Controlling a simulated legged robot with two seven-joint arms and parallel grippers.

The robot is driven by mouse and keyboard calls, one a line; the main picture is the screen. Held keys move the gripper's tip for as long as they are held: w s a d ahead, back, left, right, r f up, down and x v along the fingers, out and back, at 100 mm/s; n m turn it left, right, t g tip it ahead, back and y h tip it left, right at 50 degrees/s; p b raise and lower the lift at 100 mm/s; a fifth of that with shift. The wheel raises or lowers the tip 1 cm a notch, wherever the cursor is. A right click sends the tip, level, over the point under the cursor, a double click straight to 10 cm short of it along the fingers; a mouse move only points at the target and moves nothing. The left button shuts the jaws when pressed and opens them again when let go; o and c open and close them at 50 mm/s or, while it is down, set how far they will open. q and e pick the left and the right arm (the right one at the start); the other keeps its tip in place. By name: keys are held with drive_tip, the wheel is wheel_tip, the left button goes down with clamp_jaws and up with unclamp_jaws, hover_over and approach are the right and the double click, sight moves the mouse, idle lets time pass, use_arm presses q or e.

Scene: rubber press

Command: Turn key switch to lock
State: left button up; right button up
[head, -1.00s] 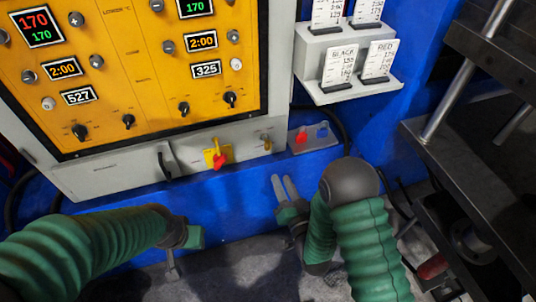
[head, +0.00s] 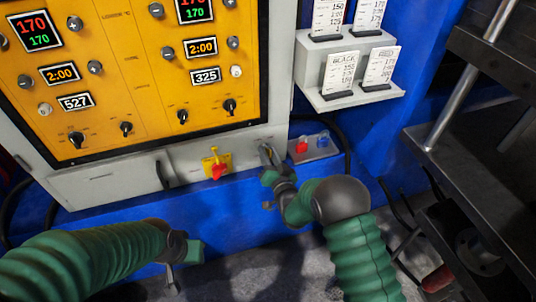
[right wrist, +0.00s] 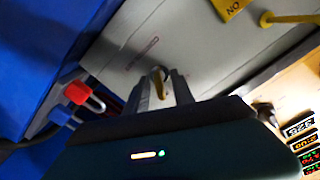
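The key switch with its small brass key (right wrist: 158,84) is on the grey lower panel of the control cabinet. My right gripper (right wrist: 160,80) is at it, with one finger on each side of the key and a gap between the fingers. In the head view the right gripper (head: 266,154) reaches up to the panel and mostly covers the key. Whether a finger touches the key is not clear. My left gripper (head: 171,276) hangs low at the left, away from the panel, and its fingers are too small to read.
A red and yellow rotary switch (head: 217,166) sits left of the key. Red and blue padlocks (head: 302,146) are on a small shelf to the right. A black handle (head: 163,172) is further left. A card holder (head: 350,97) and a dark metal press (head: 465,140) stand at the right.

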drive_tip(key=shift+d, duration=0.1)
clamp_jaws()
drive_tip(key=shift+s, duration=0.1)
drive_tip(key=shift+n, duration=0.3)
drive_tip(key=n+b, duration=0.1)
drive_tip(key=n, duration=0.5)
drive_tip(key=shift+a, duration=0.2)
drive_tip(key=n, duration=0.5)
drive_tip(key=shift+n+b, duration=0.3)
unclamp_jaws()
